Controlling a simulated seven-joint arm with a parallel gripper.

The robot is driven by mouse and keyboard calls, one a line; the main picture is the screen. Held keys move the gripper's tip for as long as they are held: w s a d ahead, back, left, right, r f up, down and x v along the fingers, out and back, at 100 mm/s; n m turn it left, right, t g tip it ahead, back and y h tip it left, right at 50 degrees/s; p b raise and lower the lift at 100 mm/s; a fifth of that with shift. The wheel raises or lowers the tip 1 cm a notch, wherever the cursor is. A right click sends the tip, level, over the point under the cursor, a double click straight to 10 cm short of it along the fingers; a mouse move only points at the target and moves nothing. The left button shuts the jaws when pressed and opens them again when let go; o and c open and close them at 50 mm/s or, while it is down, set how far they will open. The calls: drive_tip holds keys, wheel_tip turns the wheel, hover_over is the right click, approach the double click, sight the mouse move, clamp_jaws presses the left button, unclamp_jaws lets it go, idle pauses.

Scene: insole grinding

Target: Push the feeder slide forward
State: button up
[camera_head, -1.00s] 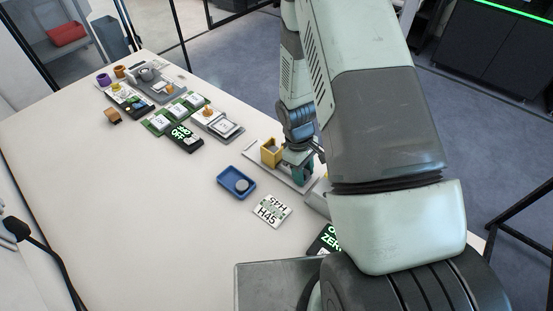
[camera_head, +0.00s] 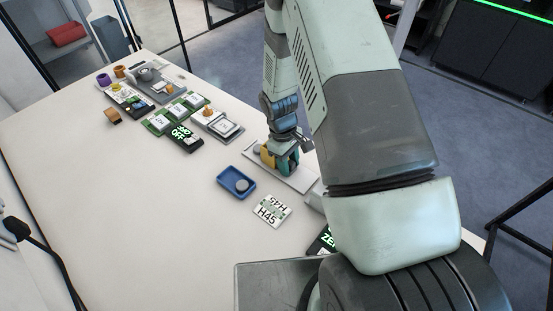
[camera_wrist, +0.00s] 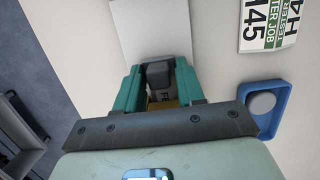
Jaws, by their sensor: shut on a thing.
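My gripper (camera_head: 288,162) is low over the light base plate (camera_head: 302,181) on the table. In the wrist view its two teal fingers (camera_wrist: 158,88) stand on either side of a dark grey block, the feeder slide's grip (camera_wrist: 158,73), and are shut on it. The yellow feeder body (camera_head: 267,158) is close to the left of the fingers in the head view and partly hidden by them. A yellow strip of it (camera_wrist: 166,104) shows between the fingers in the wrist view. A grey round piece (camera_head: 257,150) shows at the feeder's left side.
A blue tray (camera_head: 221,182) with a grey disc lies left of the base plate; it also shows in the wrist view (camera_wrist: 284,91). Several fixtures and signs stand toward the far left. The near-left tabletop is clear.

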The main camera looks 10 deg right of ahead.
drive_tip(key=o, duration=0.4)
drive_tip(key=shift+o, duration=0.2)
drive_tip(key=shift+r, duration=3.55)
drive_tip(key=shift+r, duration=0.1)
drive_tip(key=s+d+r+m+t, duration=0.1)
drive_tip(key=s+r+m+t, duration=0.1)
drive_tip(key=r, duration=1)
drive_tip(key=s+d+r+m+t, duration=0.1)
drive_tip(key=s+r+m, duration=0.15)
drive_tip(key=r, duration=0.95)
drive_tip(key=s+r+m+t, duration=0.2)
drive_tip(key=s+r, duration=0.4)
drive_tip(key=s, duration=0.2)
drive_tip(key=s+r+m+t+y, duration=0.1)
drive_tip(key=s+r+m+t, duration=0.1)
drive_tip(key=s+r, duration=0.3)
drive_tip(key=s, duration=0.4)
drive_tip(key=shift+s+d+r+y, duration=0.2)
drive_tip(key=shift+s+r+y, duration=0.1)
drive_tip(key=shift+r, duration=0.05)
